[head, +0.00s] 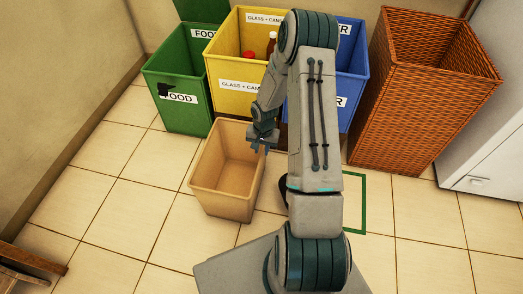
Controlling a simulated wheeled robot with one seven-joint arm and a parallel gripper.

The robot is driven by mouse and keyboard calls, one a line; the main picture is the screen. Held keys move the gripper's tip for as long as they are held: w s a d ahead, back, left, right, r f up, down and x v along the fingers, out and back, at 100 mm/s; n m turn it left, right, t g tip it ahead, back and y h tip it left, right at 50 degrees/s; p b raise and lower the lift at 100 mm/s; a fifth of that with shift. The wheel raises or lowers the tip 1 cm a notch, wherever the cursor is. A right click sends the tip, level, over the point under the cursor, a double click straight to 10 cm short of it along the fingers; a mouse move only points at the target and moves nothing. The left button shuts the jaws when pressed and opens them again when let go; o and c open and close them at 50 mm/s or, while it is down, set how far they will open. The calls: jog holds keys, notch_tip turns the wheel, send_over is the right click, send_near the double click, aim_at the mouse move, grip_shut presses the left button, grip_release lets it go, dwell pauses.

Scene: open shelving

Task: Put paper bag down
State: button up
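The paper bag (222,201) is a tan, open-topped, empty bag left of my arm, in front of the coloured bins. Its base is low, near the floor tiles; I cannot tell whether it touches them. My gripper (262,147) is at the bag's right rim, towards the back corner. Its fingers are small and dark there, and I cannot tell whether they are closed on the rim. My arm hides part of the floor right of the bag. A green outline (363,203) marks the floor right of my arm, partly hidden by it.
Behind stand a green food bin (181,113), a yellow glass and can bin (232,100) holding bottles, and a blue bin (356,85). A tall wicker basket (419,115) and white cabinet (487,150) are at right. A wooden piece (35,262) is front left. Left floor is clear.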

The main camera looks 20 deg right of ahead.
jog(key=s+a+r+n+p, duration=0.1)
jog(key=s+a+r, duration=0.15)
jog(key=r, duration=0.65)
jog(key=s+a+r+n+h+p, duration=0.1)
jog(key=s+r, duration=0.2)
jog(key=r, duration=0.6)
jog(key=s+a+r+n+p, duration=0.1)
jog(key=s+a+r+n, duration=0.1)
jog(key=r, duration=0.7)
jog(key=s+a+r+n, duration=0.1)
jog(key=s+a+r, duration=0.1)
jog(key=s+r, duration=0.2)
jog(key=s+a+r+n, duration=0.2)
jog(key=s+r, duration=0.3)
jog(key=s, duration=0.5)
jog(key=shift+s+a+r+t+y, duration=0.3)
jog(key=shift+s+a+t, duration=0.1)
jog(key=shift+a, duration=0.35)
notch_tip(320, 180, up, 31)
jog(key=t+p, duration=0.1)
jog(key=p, duration=2.7)
jog(key=shift+d, duration=0.25)
jog(key=shift+o, duration=0.5)
jog(key=shift+r+t+p, duration=0.3)
jog(key=shift+p, duration=0.15)
